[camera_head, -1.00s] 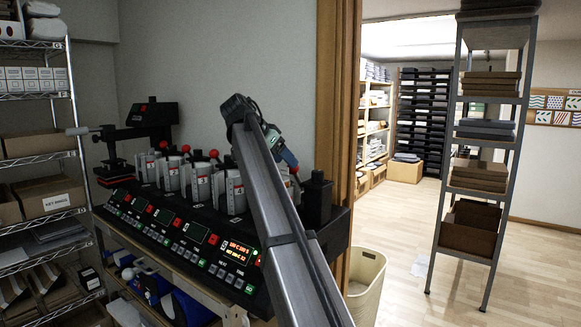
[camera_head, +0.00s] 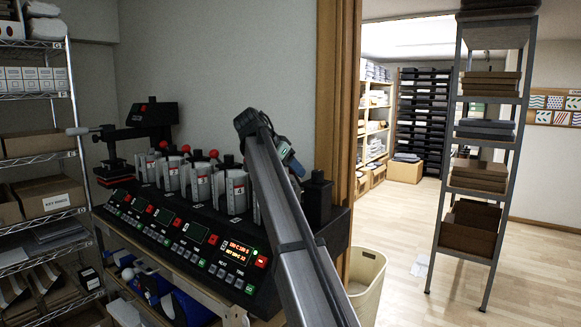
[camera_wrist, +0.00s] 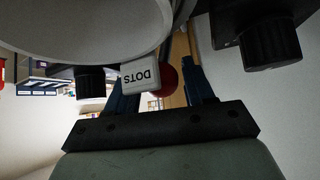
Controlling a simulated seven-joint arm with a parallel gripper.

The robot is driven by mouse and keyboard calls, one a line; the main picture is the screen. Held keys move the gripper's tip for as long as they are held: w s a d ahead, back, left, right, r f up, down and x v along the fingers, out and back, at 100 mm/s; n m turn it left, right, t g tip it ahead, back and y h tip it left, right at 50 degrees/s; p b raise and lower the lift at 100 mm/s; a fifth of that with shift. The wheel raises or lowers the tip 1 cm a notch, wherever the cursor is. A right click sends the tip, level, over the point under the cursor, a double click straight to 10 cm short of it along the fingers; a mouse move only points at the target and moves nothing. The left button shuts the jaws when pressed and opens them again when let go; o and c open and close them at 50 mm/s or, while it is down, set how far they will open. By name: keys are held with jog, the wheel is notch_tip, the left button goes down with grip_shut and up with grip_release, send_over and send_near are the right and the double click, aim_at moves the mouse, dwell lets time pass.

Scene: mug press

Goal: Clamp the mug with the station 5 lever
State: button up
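The mug press (camera_head: 185,235) is a black bench unit with a row of upright clamp stations. Numbered tags up to 4 show, and my arm covers the station at the right end. My gripper (camera_head: 296,168) is at that right end, partly hidden by my arm. In the wrist view, my gripper (camera_wrist: 162,82) has its two dark blue fingers apart, with a red lever knob (camera_wrist: 168,80) showing between them and gaps beside it.
Red knobs (camera_head: 214,154) stand on the other stations to the left. A black post (camera_head: 318,200) stands right of my arm. A black flat press (camera_head: 130,140) is at the far left end. A waste bin (camera_head: 366,285) is on the floor at right.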

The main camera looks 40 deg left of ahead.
jog(key=c, duration=0.5)
jog(key=shift+o, duration=0.2)
jog(key=shift+w+r, duration=0.1)
jog(key=shift+w+r, duration=0.35)
jog(key=shift+w, duration=0.3)
jog(key=shift+w+r, duration=0.35)
jog(key=shift+w, duration=0.4)
jog(key=shift+w+r, duration=0.15)
jog(key=shift+w, duration=0.15)
jog(key=shift+w+r, duration=0.25)
jog(key=shift+w, duration=0.95)
jog(key=shift+w, duration=0.1)
